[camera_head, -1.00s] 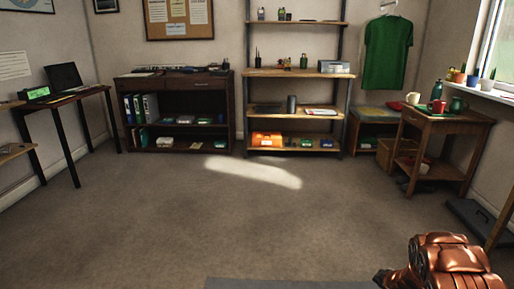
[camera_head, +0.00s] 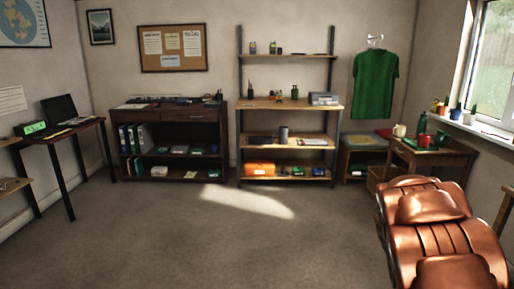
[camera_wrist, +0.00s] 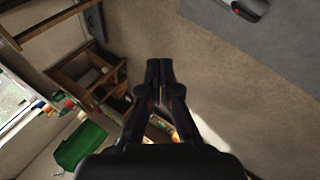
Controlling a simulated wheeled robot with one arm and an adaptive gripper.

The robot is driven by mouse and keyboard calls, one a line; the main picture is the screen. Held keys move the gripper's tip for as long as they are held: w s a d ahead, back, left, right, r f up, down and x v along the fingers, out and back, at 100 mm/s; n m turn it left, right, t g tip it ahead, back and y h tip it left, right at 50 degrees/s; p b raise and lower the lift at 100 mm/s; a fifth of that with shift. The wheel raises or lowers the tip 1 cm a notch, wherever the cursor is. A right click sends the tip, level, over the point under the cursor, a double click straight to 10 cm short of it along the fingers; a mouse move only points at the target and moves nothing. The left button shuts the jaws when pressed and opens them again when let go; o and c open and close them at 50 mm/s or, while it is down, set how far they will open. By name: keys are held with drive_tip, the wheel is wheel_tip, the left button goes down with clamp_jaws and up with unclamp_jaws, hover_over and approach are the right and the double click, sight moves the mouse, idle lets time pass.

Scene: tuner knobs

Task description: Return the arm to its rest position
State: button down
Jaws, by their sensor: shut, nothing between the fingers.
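My gripper (camera_wrist: 159,72) shows in the wrist view, with its two dark fingers together and nothing between them. It hangs in the air over the carpet. My copper-coloured arm fills the lower right of the head view and hides part of the small wooden table (camera_head: 432,158) there. The gripper itself does not show in the head view.
A dark cabinet (camera_head: 168,112) and an open shelf unit (camera_head: 290,103) stand at the back wall. A desk with a laptop (camera_head: 60,108) is on the left. A green shirt (camera_head: 376,85) hangs at the right. The carpet (camera_head: 190,235) in the middle is clear.

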drive_tip(key=s+a+r+m+g+y+p, duration=0.1)
drive_tip(key=s+a+r+m+g+p, duration=0.15)
drive_tip(key=s+a+r+p, duration=0.85)
drive_tip(key=s+a+r+g+y+p, duration=0.1)
drive_tip(key=s+a+r+y+p, duration=0.1)
drive_tip(key=s+a+r, duration=0.6)
drive_tip(key=s+a+r+g+y+p, duration=0.1)
drive_tip(key=s+a+r+p, duration=0.3)
drive_tip(key=s+a+r, duration=0.4)
drive_tip(key=s+a+y, duration=0.1)
drive_tip(key=s+a, duration=0.2)
drive_tip(key=s, duration=0.4)
drive_tip(key=shift+a+r+g+y, duration=0.2)
drive_tip(key=shift+a+g+y, duration=0.05)
drive_tip(key=shift+g+y, duration=0.15)
drive_tip(key=shift+s, duration=0.1)
drive_tip(key=shift+s+r, duration=0.15)
drive_tip(key=shift+s, duration=0.1)
